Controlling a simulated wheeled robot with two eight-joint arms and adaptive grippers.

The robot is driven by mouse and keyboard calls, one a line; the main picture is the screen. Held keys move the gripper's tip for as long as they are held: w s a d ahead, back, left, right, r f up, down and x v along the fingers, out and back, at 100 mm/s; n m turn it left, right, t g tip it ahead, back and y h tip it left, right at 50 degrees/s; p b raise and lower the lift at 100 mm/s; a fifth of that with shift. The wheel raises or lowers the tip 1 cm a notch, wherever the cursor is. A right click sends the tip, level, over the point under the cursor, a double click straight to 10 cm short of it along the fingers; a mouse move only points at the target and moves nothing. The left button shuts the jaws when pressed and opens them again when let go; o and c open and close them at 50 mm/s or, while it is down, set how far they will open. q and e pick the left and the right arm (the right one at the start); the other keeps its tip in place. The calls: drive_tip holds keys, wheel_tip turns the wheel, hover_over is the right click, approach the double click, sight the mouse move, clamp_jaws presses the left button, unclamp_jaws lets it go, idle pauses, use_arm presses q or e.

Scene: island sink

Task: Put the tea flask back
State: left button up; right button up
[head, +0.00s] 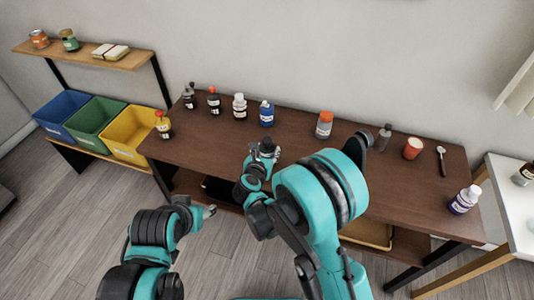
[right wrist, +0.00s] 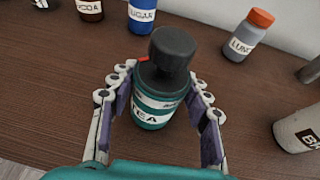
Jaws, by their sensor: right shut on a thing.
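The tea flask (right wrist: 158,95) is dark green with a white TEA label and a black cap, upright in the right wrist view. My right gripper (right wrist: 160,112) is shut on it, one finger on each side of its body. In the head view the flask's dark cap (head: 267,147) shows at my right gripper (head: 262,158), over the front middle of the brown table; the arm hides much of it. I cannot tell whether its base touches the table. My left gripper (head: 207,211) is low in front of the table, away from the flask; its jaw state is unclear.
On the brown table (head: 200,150), a blue sugar bottle (head: 267,114) and a lunch flask (head: 323,125) stand at the back with bare wood between them. More bottles stand left; a grey bottle (head: 382,138), orange cup (head: 413,148) and spoon (head: 442,160) are right. Bins (head: 130,134) stand far left.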

drive_tip(key=shift+r, duration=0.1)
drive_tip(key=shift+f, duration=0.2)
drive_tip(key=o, duration=1.3)
drive_tip(key=shift+c, duration=0.2)
drive_tip(key=shift+r, duration=0.1)
